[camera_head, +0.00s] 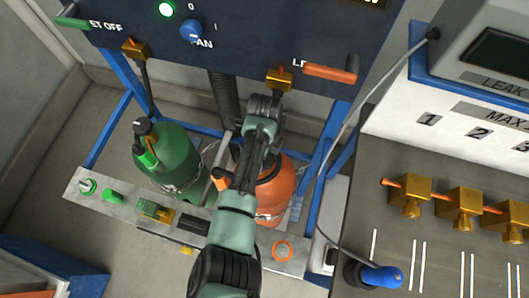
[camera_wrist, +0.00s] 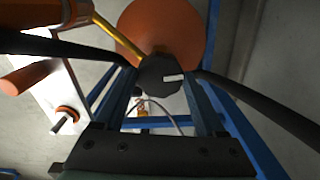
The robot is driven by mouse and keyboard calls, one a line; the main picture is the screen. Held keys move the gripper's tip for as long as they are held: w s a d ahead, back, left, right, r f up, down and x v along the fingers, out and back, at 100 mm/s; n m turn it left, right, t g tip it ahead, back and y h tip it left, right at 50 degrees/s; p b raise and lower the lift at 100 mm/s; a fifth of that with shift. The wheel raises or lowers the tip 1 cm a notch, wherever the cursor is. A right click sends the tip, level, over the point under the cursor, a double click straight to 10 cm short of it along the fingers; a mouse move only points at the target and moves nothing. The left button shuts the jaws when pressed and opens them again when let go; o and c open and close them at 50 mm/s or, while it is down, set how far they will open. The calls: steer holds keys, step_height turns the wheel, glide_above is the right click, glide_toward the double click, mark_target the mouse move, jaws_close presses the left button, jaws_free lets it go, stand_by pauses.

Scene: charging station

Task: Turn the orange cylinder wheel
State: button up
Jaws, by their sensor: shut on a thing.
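The orange cylinder (camera_head: 277,188) stands upright in the station's frame, right of a green cylinder (camera_head: 173,158). My arm covers its top and left side in the head view. In the wrist view the orange cylinder (camera_wrist: 190,30) is seen from above, with a dark round wheel (camera_wrist: 157,72) bearing a white mark in front of it. My gripper (camera_wrist: 165,82) has a finger on each side of this wheel and is shut on it. The fingertips and wheel are hidden behind my arm in the head view.
A metal panel (camera_head: 120,210) with knobs runs in front of the cylinders. A dark control panel (camera_head: 235,45) hangs above. Blue frame posts (camera_head: 330,140) stand beside them. A bench with brass valves (camera_head: 465,207) and a grey hose is at the right.

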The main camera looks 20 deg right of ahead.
steer(key=shift+d+m, duration=0.1)
steer(key=shift+m, duration=0.4)
steer(key=o, duration=1.3)
steer(key=shift+r, duration=0.1)
step_height(320, 180, up, 13)
steer(key=shift+f, duration=0.1)
